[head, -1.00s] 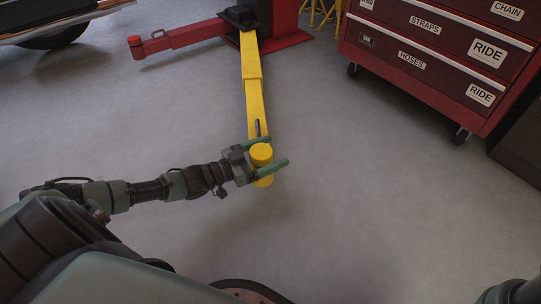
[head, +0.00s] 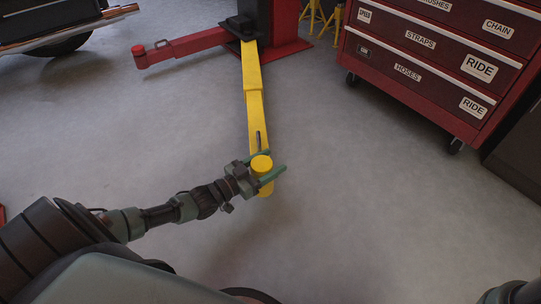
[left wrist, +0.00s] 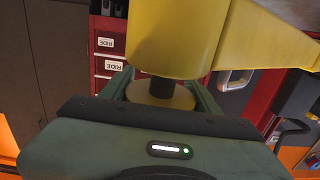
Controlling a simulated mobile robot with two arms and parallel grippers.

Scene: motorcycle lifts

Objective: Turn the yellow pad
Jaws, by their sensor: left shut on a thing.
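The yellow pad (head: 261,164) is a round yellow disc at the near end of the yellow lift arm (head: 252,74). In the left wrist view the pad (left wrist: 160,95) sits on a short dark stem beside the thick yellow arm end (left wrist: 170,38). My left gripper (head: 270,167) has its green fingers on either side of the pad and is shut on it. The left wrist view shows the gripper's fingers (left wrist: 164,92) flanking the pad, whose near edge is partly hidden by the gripper body. My right gripper is not in view.
A red lift arm (head: 185,46) reaches left from the red post (head: 278,22). A red tool chest (head: 425,65) on casters stands at the right. Yellow stands (head: 322,17) are behind. Grey floor around the pad is clear.

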